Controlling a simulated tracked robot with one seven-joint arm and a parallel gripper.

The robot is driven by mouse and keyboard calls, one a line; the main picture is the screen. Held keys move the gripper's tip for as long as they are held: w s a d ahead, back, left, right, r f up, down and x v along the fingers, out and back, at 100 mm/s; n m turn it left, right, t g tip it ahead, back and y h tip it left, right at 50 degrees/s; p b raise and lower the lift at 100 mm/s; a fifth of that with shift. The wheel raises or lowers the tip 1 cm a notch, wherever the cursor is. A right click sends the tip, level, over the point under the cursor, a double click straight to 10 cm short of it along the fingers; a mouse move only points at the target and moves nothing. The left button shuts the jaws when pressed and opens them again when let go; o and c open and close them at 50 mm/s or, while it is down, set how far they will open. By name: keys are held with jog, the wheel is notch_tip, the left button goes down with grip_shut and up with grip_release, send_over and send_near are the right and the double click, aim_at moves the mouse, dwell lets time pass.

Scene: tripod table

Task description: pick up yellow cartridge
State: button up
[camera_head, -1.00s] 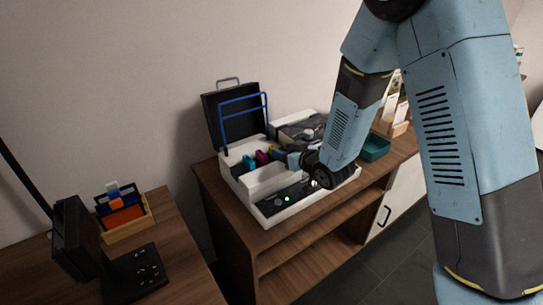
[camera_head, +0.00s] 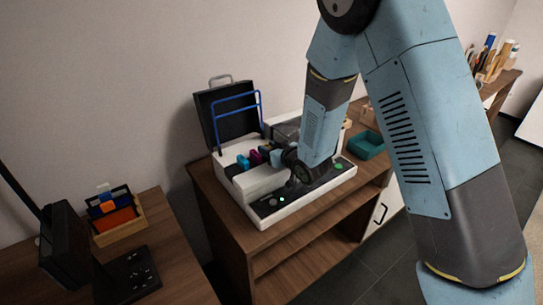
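A white printer (camera_head: 325,188) stands on a wooden cabinet with its dark lid (camera_head: 225,112) raised. In its open bay, a cyan cartridge (camera_head: 242,162) and a magenta cartridge (camera_head: 255,158) show side by side. I cannot make out the yellow cartridge; my gripper and wrist cover the part of the bay just right of the magenta one. My gripper (camera_head: 275,158) is at the bay, close beside the magenta cartridge. Its fingers are too small and hidden to tell whether they are open or hold anything.
A blue bar frame (camera_head: 237,96) rises in front of the lid, beside the bay. A teal tray (camera_head: 368,146) sits on the cabinet right of the printer. At left, a second table holds a wooden box (camera_head: 121,221) and a black device (camera_head: 66,245).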

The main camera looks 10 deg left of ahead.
grip_shut()
